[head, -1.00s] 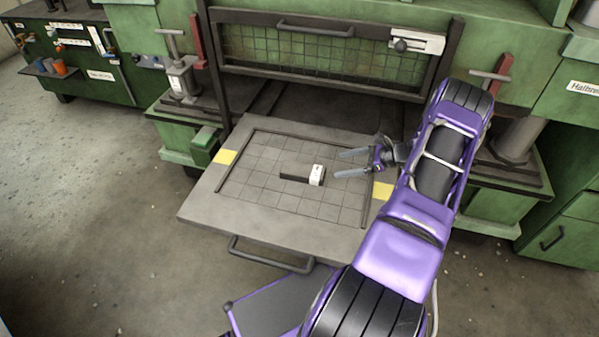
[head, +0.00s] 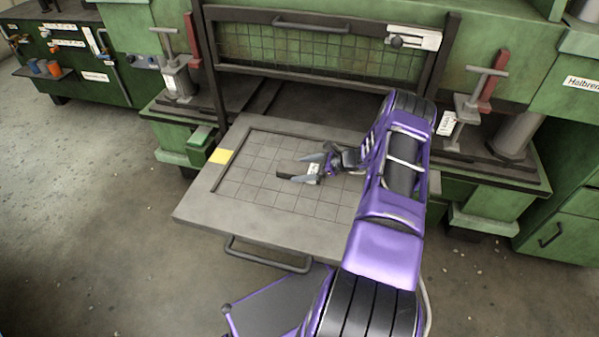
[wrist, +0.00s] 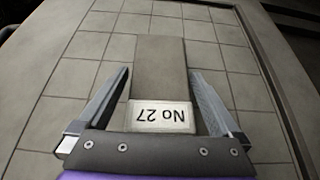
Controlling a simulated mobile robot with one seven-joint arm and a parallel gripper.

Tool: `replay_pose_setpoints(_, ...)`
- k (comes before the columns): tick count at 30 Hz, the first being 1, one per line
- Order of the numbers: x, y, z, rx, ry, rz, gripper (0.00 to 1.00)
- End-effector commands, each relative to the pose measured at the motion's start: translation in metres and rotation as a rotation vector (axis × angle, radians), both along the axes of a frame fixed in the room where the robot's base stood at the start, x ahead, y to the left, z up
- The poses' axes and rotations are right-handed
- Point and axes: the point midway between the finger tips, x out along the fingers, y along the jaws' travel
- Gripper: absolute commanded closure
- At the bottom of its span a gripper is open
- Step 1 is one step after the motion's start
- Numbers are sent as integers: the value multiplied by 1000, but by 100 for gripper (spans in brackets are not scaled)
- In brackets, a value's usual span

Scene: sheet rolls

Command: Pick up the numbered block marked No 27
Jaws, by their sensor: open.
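The numbered block is a dark bar with a white end (wrist: 160,117) marked "No 27", which reads upside down in the wrist view. In the head view its white end (head: 313,168) lies on the gridded plate, partly hidden by my gripper (head: 300,168). In the wrist view my gripper (wrist: 160,95) is open. One finger is on each side of the block, with a gap on both sides. The dark part of the block (wrist: 160,65) extends forward past the fingertips.
The block lies on a grey gridded plate (head: 245,190) with a raised rim, in front of a green machine (head: 330,55). The rest of the grid is bare. A handle (head: 268,258) projects from the plate's front edge. Clamp posts (head: 178,75) stand at both sides.

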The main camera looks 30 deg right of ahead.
Motion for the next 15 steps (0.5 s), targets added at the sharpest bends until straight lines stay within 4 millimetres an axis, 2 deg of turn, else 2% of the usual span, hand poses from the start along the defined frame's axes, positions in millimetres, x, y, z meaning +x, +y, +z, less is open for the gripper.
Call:
replay_pose_setpoints(3, 7, 8, -7, 0, 0, 1, 0)
replay_pose_setpoints(9, 8, 8, -7, 1, 1, 0, 0)
replay_pose_setpoints(15, 8, 8, -6, 1, 1, 0, 36)
